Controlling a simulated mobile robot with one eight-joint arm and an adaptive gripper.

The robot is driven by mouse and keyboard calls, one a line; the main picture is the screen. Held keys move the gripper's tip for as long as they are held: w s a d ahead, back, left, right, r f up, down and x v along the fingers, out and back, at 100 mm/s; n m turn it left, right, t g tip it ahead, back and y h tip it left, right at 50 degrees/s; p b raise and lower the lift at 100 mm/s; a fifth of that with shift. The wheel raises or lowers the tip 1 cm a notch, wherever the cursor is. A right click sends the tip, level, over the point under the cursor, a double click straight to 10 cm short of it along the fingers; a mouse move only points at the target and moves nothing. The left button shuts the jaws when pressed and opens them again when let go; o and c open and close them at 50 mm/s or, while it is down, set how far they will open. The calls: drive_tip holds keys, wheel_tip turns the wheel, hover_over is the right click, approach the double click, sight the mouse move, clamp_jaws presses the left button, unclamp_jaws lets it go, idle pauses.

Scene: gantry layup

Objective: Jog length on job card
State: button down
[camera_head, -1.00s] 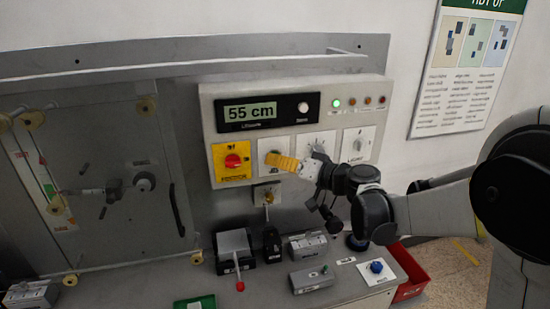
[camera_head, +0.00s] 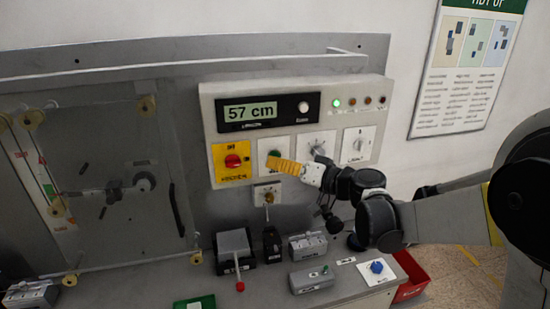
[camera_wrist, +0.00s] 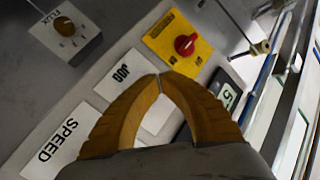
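The grey control panel (camera_head: 205,95) is on the machine's front. Its length display (camera_head: 250,113) reads 57 cm. My gripper (camera_head: 270,163) has yellow fingers at the white JOG plate (camera_head: 263,145), just below a green button (camera_head: 273,154). In the wrist view, the fingertips (camera_wrist: 160,76) meet beside the word on the JOG plate (camera_wrist: 118,76), with nothing seen between them. The fingers hide the JOG button there, and I cannot tell whether they touch it. I cannot make out a job card.
A red knob on a yellow plate (camera_head: 232,162) sits left of JOG. The SPEED knob (camera_head: 317,150) is to its right, partly behind my gripper. A small knob box (camera_head: 267,194) is below. Several devices and a red-tipped lever (camera_head: 240,286) stand on the ledge.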

drive_tip(key=s, duration=0.2)
drive_tip(key=s+d, duration=0.1)
drive_tip(key=s, duration=0.2)
drive_tip(key=shift+d, duration=0.2)
drive_tip(key=shift+w, duration=0.1)
idle(3.0)
